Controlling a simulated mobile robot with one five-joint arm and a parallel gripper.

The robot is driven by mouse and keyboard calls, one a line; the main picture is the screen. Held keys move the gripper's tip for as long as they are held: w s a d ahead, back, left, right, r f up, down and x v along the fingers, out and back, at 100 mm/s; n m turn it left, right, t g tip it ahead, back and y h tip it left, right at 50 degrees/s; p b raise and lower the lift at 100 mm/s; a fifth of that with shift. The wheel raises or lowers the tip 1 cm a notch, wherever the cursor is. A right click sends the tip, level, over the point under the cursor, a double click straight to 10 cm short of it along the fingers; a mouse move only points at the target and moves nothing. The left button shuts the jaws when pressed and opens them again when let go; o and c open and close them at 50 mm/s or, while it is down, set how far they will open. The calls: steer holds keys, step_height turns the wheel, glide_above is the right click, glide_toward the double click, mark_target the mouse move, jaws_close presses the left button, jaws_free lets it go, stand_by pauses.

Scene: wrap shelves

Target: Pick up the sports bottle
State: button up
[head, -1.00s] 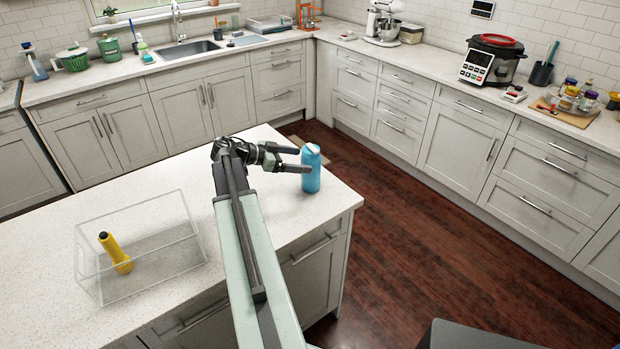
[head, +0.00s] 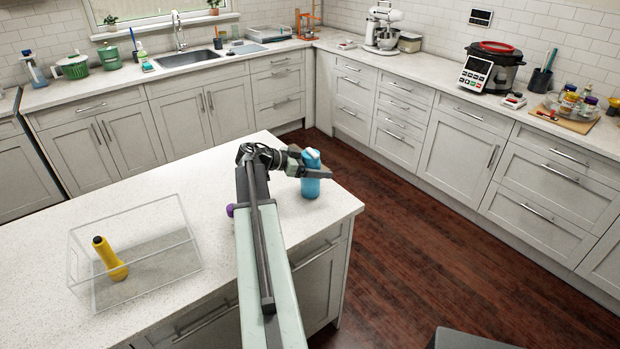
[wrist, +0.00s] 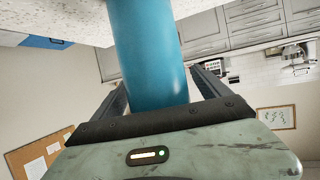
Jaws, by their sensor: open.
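The sports bottle (head: 311,187) is blue with a light cap and stands upright near the far right corner of the white island counter (head: 170,222). My gripper (head: 318,171) is at the bottle, with its fingers reaching past it and partly covering its middle. In the wrist view the blue bottle (wrist: 150,50) stands between the two open fingers of my gripper (wrist: 163,88). I cannot tell whether a finger touches the bottle.
A clear open box (head: 135,255) holding a yellow flashlight (head: 110,260) stands on the island's left part. A purple thing (head: 230,210) shows partly behind my arm. The island's right edge is close to the bottle.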

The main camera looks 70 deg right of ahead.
steer(key=c, duration=1.8)
steer(key=shift+c, duration=0.2)
steer(key=shift+r, duration=0.1)
